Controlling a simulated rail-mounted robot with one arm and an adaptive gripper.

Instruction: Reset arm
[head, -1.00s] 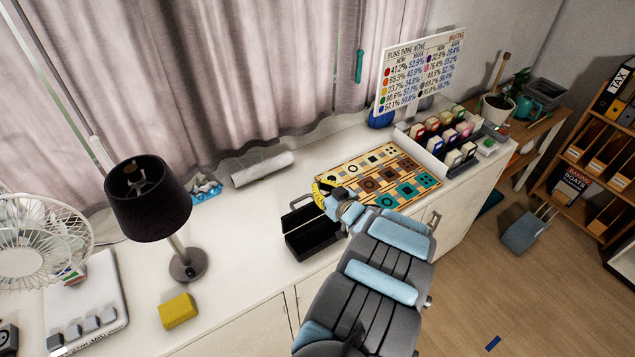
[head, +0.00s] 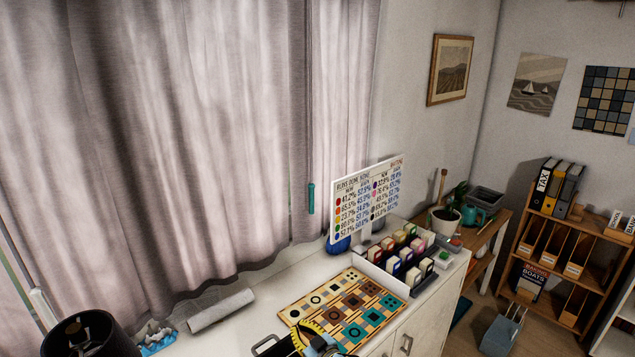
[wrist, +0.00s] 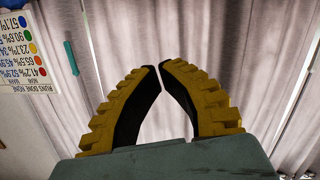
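My gripper (head: 308,335) shows at the bottom edge of the head view, with most of my arm cut off below. It is over the counter, at the near edge of the patterned board (head: 345,305). In the wrist view its two yellow, ridged fingers with dark inner pads (wrist: 159,68) come together at the tips. Nothing is held between them. Behind them is the curtain (wrist: 230,40), so the wrist camera faces the window side rather than the counter top.
A percentage sign (head: 367,198) stands behind a rack of coloured bottles (head: 405,258). A roll (head: 221,310) and a dark lamp (head: 88,335) are on the left of the counter. A shelf (head: 560,245) stands at right.

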